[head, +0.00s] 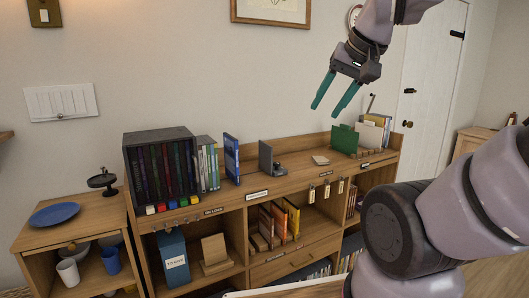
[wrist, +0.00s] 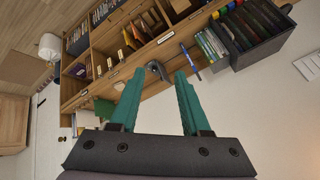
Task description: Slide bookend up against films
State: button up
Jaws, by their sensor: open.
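The dark grey bookend (head: 265,157) stands upright on the shelf top, with a small dark knob-like part at its right. In the wrist view the bookend (wrist: 157,69) shows between and beyond my fingers. The films (head: 208,164) stand in a row to its left, against a black case. A blue film (head: 231,158) stands slightly apart from that row, with a gap between it and the bookend. The films (wrist: 211,48) and blue film (wrist: 189,56) also show in the wrist view. My gripper (head: 328,108) is open and empty, above and to the right of the bookend.
The black case (head: 158,137) holds more films at the left end of the shelf unit (head: 236,190). A pale flat block (head: 320,160) lies right of the bookend. A green folder (head: 344,139) and other upright items stand at the right end. Bare wood separates these.

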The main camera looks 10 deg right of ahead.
aim_at(266, 161)
jog(key=i+j, duration=0.25)
jog(key=j, duration=0.15)
jog(key=i+j, duration=0.2)
jog(key=j, duration=0.2)
jog(key=i+j, duration=0.25)
jog(key=j+z, duration=0.05)
jog(key=j, duration=0.05)
